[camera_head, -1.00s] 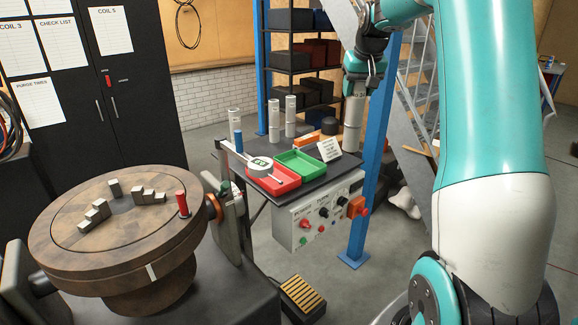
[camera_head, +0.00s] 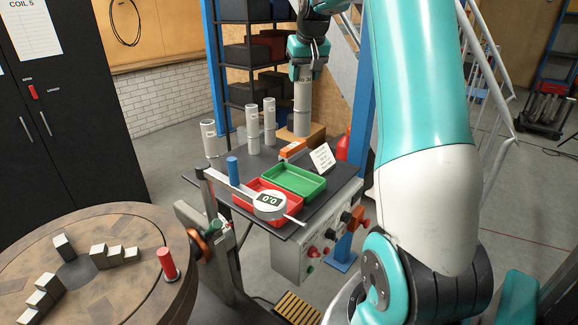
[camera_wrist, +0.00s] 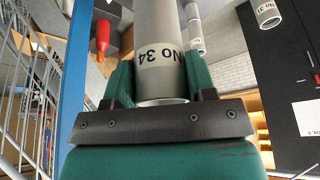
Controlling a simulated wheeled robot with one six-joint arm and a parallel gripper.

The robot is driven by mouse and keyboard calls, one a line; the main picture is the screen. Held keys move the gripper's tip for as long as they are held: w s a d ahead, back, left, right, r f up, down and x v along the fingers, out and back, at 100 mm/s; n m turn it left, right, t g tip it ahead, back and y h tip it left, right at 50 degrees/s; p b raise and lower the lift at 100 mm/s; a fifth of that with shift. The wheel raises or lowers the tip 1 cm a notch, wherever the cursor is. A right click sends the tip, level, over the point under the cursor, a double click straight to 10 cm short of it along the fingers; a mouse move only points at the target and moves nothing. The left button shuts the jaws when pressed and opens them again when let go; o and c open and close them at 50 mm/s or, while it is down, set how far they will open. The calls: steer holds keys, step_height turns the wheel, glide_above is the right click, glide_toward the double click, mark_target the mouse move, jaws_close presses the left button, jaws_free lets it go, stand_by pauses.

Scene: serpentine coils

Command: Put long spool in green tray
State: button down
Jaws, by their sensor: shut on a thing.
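My gripper (camera_head: 307,72) is shut on a long grey spool (camera_head: 302,108), which hangs upright below the jaws. In the wrist view the spool (camera_wrist: 162,50) bears a label reading "NO 34" and sits between the green fingers. The green tray (camera_head: 293,181) lies on the dark table, looks empty, and is lower in the picture than the held spool. The spool appears above and behind the tray, apart from it. Its exact height over the table is hard to tell. Three other grey spools, a left one (camera_head: 210,139), a middle one (camera_head: 253,126) and a right one (camera_head: 269,121), stand on the table.
A red tray (camera_head: 246,188) lies in front of the green one, with a round gauge (camera_head: 269,204) over it. A white card (camera_head: 322,157) and an orange item (camera_head: 292,148) are near the tray. A blue post (camera_head: 362,120) stands to the right. A round wooden turntable (camera_head: 100,290) is at lower left.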

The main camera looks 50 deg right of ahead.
mark_target(303, 136)
step_height(303, 136, down, 19)
steer(key=p, duration=0.4)
steer(key=shift+f, duration=0.1)
steer(key=shift+c, duration=2.3)
jaws_free()
steer(key=shift+f, duration=0.1)
